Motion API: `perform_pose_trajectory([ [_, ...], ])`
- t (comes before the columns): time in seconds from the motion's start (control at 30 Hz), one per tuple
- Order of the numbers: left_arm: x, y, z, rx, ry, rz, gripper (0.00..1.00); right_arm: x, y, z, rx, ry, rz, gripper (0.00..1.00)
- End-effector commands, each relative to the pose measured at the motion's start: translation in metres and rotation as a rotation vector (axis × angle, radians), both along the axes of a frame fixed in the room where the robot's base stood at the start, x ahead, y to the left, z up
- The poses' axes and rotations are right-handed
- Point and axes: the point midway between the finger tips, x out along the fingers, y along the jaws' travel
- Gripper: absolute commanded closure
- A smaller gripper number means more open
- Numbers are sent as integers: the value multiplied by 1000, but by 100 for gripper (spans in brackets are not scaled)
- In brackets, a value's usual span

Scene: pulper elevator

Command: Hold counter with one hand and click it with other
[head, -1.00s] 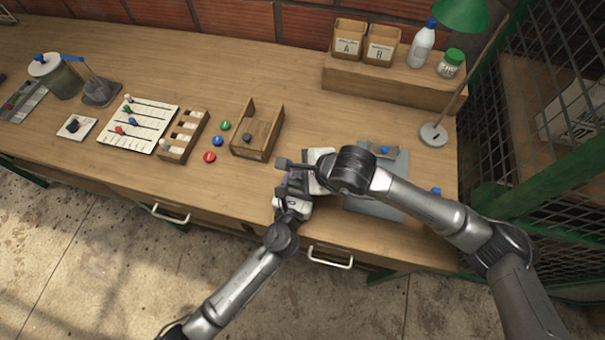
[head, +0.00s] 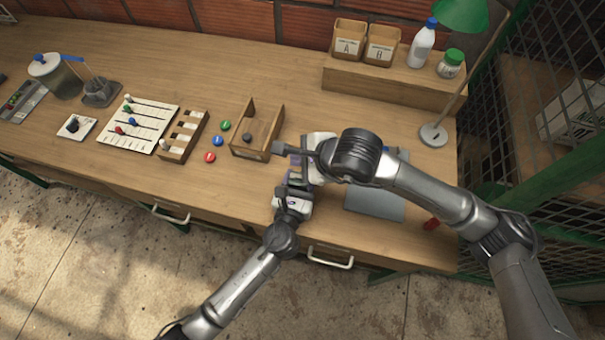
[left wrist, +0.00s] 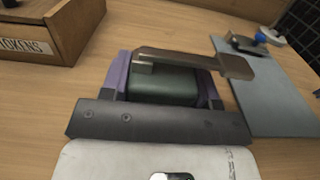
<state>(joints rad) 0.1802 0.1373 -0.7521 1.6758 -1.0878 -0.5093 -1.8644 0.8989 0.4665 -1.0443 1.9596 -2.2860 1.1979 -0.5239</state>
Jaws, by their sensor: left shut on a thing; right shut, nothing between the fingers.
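My left gripper (head: 294,178) reaches up from below over the front of the bench. In the left wrist view its two purple finger pads grip a dark green block (left wrist: 165,86), apparently the counter. A grey-brown bar (left wrist: 195,62) crosses just beyond the block's top; I cannot tell whether it belongs to the counter or to my right gripper. My right gripper (head: 300,158) comes in from the right, close by and shut with nothing between its fingers. Its fingertips are mostly hidden by its own hand, so contact with the counter cannot be judged.
A grey clipboard or mat (head: 375,203) lies to the right, partly under my right arm. Coloured discs (head: 218,141) and a slotted rack (head: 183,137) are left. A lamp base (head: 433,134) stands back right.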

Motion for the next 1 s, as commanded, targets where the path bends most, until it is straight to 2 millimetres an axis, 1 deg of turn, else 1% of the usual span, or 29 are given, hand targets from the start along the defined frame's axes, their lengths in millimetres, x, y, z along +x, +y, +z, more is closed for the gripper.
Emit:
perform_pose_trajectory([
  [0.47,0,0,0,0,0,0,70,0,0,0,0,0,0,100],
  [0.5,0,0,0,0,0,0,41,0,0,0,0,0,0,100],
  [0.77,0,0,0,0,0,0,16,0,0,0,0,0,0,100],
  [1.0,0,0,0,0,0,0,15,0,0,0,0,0,0,100],
])
